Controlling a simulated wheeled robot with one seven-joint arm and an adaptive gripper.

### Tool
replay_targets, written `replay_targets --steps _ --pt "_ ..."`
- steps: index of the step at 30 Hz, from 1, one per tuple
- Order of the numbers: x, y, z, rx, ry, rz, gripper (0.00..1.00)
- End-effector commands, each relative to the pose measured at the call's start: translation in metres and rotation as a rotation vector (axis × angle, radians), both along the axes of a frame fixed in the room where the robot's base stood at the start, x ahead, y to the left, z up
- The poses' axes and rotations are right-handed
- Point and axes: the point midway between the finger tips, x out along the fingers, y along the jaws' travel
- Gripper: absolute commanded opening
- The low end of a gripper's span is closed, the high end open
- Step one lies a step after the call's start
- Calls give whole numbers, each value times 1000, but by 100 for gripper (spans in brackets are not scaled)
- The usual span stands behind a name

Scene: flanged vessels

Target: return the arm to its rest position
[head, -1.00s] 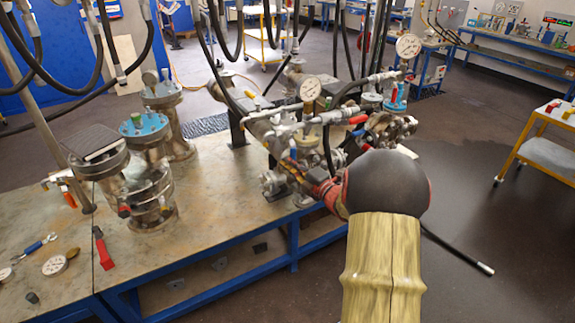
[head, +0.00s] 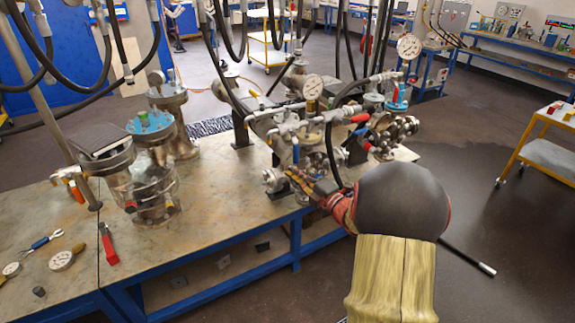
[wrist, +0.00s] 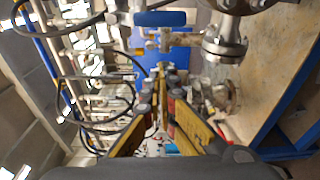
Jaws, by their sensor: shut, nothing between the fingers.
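My gripper (head: 294,178) reaches over the right edge of the workbench (head: 212,216) in the head view, at the front of the flanged pipe assembly (head: 300,122). In the wrist view, my gripper (wrist: 160,85) has its yellow-and-black fingers drawn together with nothing seen between them. Pipe flanges (wrist: 222,45) show just beyond the fingers in the wrist view. Whether the fingertips touch the pipework cannot be told. My arm covers part of the floor in front of the bench.
Flanged vessels (head: 152,165) stand on the bench's left half, with a red-handled tool (head: 108,245) and gauges (head: 61,260) near its front. Black hoses (head: 105,60) hang above. A yellow cart (head: 540,150) stands at the right. Open floor (head: 480,215) lies right of the bench.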

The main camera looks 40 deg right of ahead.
Motion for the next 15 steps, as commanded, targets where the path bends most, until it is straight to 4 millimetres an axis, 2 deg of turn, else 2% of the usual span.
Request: replay_targets --steps 1,6,15 --pt "-8 0 1 0 0 -3 0" --pt "-20 2 0 0 0 -1 0" --pt "-22 2 0 4 0 1 0"
